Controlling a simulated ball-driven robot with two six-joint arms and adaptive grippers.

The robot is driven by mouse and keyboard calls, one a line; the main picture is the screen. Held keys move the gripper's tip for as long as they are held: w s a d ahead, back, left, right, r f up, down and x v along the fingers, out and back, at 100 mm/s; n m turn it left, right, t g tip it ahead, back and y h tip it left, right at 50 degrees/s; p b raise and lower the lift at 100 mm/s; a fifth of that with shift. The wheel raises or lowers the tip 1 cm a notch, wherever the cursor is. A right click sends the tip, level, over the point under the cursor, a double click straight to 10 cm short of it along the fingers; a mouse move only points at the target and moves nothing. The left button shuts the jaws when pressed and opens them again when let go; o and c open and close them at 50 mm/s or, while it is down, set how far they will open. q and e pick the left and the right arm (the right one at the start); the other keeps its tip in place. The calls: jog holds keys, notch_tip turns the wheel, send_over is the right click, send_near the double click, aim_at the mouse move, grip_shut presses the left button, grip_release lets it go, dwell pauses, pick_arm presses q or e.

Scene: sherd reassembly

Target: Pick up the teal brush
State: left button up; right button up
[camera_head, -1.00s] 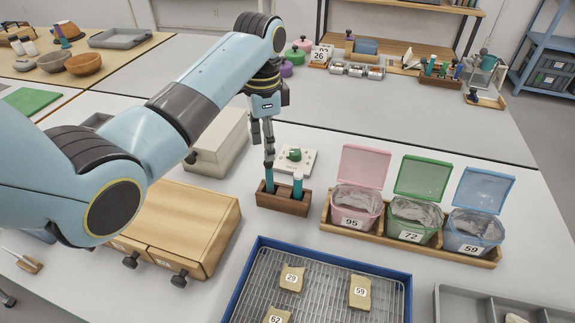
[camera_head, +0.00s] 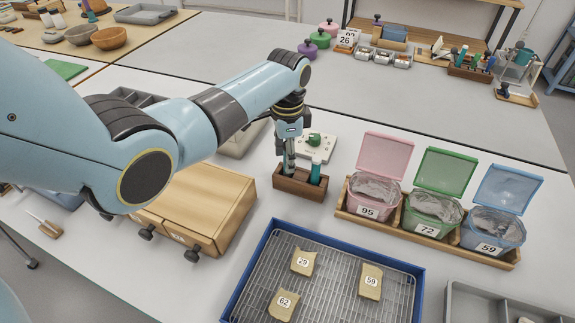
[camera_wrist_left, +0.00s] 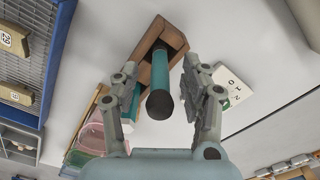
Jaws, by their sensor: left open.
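In the head view my left gripper (camera_head: 288,163) points down at the left part of a small wooden holder (camera_head: 308,193). In the left wrist view the gripper (camera_wrist_left: 162,105) is open. A teal handle with a dark round end (camera_wrist_left: 160,80) stands in the holder (camera_wrist_left: 172,36) and lies between the two fingers, with a gap visible on each side. More teal shows behind the fingers; I cannot tell its shape. In the head view a teal item with a pale top (camera_head: 315,173) stands in the holder's right part. The gripper hides the left part. My right gripper is not in view.
Pink, green and blue lidded bins stand in a wooden rack (camera_head: 430,232) to the right. A blue-rimmed wire tray (camera_head: 338,253) with numbered sherds lies in front. A wooden drawer box (camera_head: 205,205) is at the left. A white panel with a green knob (camera_head: 327,148) lies behind the holder.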

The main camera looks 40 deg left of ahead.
pick_arm(q)
jog(key=shift+c, duration=0.3)
grip_shut()
